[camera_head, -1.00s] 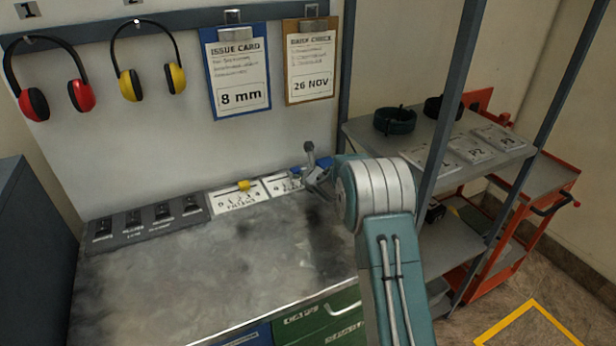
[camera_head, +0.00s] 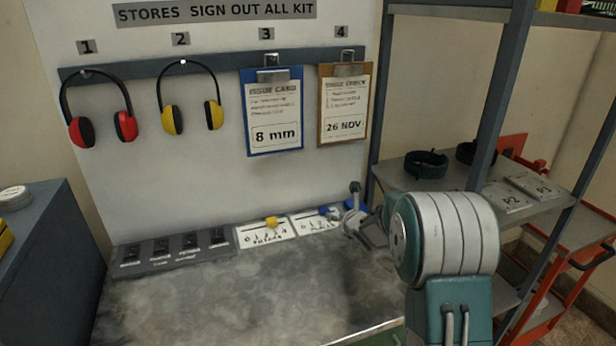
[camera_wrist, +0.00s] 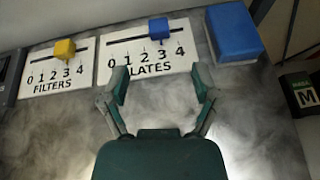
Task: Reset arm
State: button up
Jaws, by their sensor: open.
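My gripper (camera_wrist: 162,84) is open and empty in the wrist view, its two fingers apart in front of the PLATES scale (camera_wrist: 148,62). A blue slider (camera_wrist: 158,28) stands near the 3 on that scale. To its left, a yellow slider (camera_wrist: 64,48) stands near the 3 on the FILTERS scale (camera_wrist: 54,75). In the head view my gripper (camera_head: 358,222) is at the back right of the bench (camera_head: 230,290), partly hidden by my arm. The fingers do not visibly touch a slider.
A blue block (camera_wrist: 233,32) lies right of the PLATES scale. Ear defenders (camera_head: 190,100) and two clipboards (camera_head: 275,110) hang on the back board. A shelf rack post (camera_head: 505,90) stands close to my arm.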

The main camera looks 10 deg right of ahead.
jog(key=s+r+m+g+h, duration=0.2)
jog(key=s+r+m, duration=0.5)
jog(key=s+m, duration=0.3)
jog(key=s+r+m+g+h, duration=0.1)
jog(key=s+r+m+h, duration=0.1)
jog(key=s+r+m, duration=0.6)
jog(key=s+a+f+m+g+y, duration=0.1)
jog(key=s+a+m+g, duration=0.1)
jog(key=s+m, duration=0.7)
jog(key=s+a+f+m+g+y, duration=0.1)
jog(key=s+a+f+m+g, duration=0.1)
jog(key=s+m, duration=0.7)
jog(key=s+a, duration=0.1)
jog(key=s, duration=0.7)
jog(key=shift+s+m, duration=0.3)
